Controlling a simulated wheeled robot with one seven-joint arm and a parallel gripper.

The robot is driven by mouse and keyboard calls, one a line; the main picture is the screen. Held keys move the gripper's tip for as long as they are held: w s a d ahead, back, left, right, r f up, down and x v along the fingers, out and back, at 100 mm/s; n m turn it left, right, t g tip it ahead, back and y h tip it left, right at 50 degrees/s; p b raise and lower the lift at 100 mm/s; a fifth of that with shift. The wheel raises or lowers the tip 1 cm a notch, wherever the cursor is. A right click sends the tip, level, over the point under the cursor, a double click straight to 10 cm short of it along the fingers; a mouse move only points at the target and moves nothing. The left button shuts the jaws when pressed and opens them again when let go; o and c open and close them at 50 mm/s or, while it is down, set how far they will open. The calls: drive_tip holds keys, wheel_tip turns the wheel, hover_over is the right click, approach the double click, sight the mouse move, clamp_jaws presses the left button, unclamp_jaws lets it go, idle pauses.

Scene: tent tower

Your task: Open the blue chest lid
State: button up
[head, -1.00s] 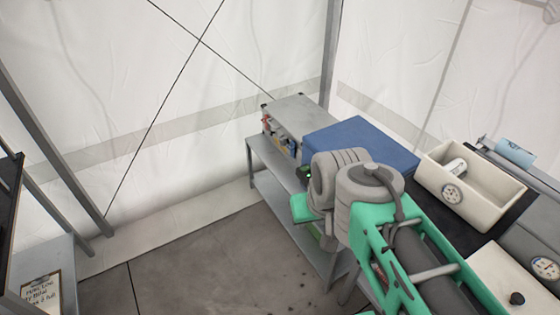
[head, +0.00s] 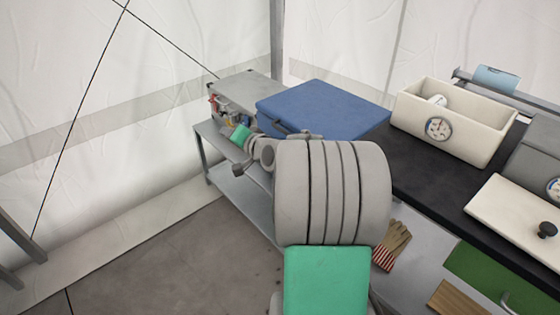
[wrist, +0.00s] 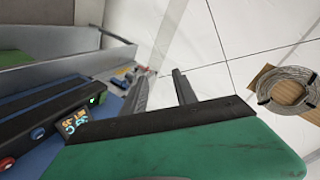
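The blue chest (head: 325,110) sits on the bench near the tent corner with its lid down. A dark handle shows along its front edge. In the wrist view, part of the blue chest (wrist: 75,152) lies at the left, with a black bar, a small lit display and a green light. My gripper (wrist: 163,76) has its two grey fingers apart with nothing between them, to the right of the chest in that view. In the head view, my arm hides part of the chest's front, and my gripper is just in front of its left end, apparently not touching it.
A grey metal box with tools (head: 238,100) stands left of the chest. A cream bin with a gauge (head: 460,150) stands to its right on the black worktop (head: 430,180). The floor at left is clear.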

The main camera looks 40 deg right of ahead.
drive_tip(key=d+f+m+t+h+b, duration=0.2)
drive_tip(key=d+f+m+b, duration=0.15)
drive_tip(key=d+f, duration=0.4)
drive_tip(key=m+t+h+b, duration=0.1)
drive_tip(key=m+h+b, duration=0.2)
drive_tip(key=m+h, duration=0.15)
approach(281, 130)
drive_tip(key=x, duration=0.4)
drive_tip(key=shift+m+y, duration=0.25)
drive_tip(key=shift+m, duration=0.15)
drive_tip(key=x, duration=0.6)
drive_tip(key=shift+w+d+f, duration=0.15)
drive_tip(key=shift+w+d, duration=0.15)
drive_tip(key=shift+c, duration=0.5)
clamp_jaws()
